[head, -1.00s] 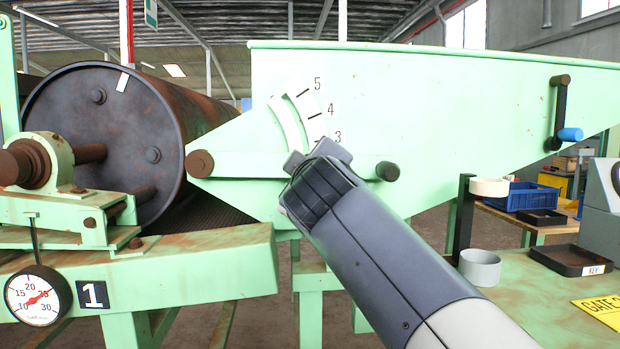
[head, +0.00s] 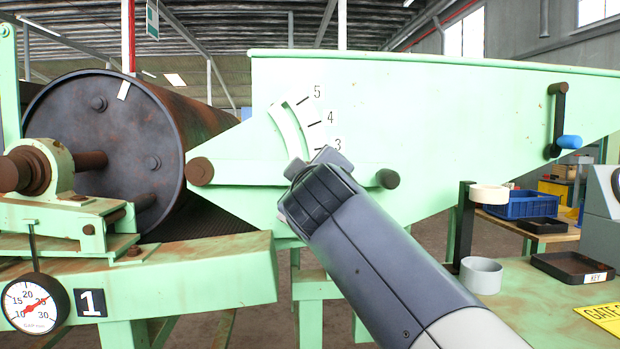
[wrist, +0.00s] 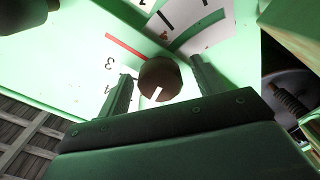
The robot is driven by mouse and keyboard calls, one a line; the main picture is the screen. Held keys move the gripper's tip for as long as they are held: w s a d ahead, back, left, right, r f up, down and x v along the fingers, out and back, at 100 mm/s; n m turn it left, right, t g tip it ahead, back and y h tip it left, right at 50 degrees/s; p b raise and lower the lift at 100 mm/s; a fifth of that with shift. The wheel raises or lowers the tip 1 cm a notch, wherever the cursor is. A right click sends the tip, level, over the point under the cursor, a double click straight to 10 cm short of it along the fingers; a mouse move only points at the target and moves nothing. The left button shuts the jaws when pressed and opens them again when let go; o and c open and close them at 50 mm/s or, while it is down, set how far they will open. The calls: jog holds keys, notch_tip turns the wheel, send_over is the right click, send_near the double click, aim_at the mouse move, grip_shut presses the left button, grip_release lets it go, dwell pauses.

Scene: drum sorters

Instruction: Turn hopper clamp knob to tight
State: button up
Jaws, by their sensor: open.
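A dark brown round knob (wrist: 160,78) with a white line on its face is in the middle of the wrist view. My gripper (wrist: 162,85) is open, with one finger on each side of the knob. I cannot tell whether either finger touches it. In the head view my gripper (head: 318,165) is in front of the pale green hopper panel (head: 430,110), just below the curved slot, and hides the knob. In the wrist view a red line and a white plate (wrist: 185,20) with black marks lie beyond the knob.
A dark peg (head: 387,179) sticks out of the panel to the right of my gripper. A crank with a blue handle (head: 569,142) is farther right. A rusty drum (head: 105,150) and a gauge (head: 31,306) are on the left. A grey cup (head: 481,275) stands at lower right.

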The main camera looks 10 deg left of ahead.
jog(key=v, duration=1)
jog(key=shift+s, duration=0.4)
jog(key=shift+d, duration=0.1)
jog(key=x, duration=1)
jog(key=shift+w, duration=0.4)
jog(key=shift+s, duration=0.1)
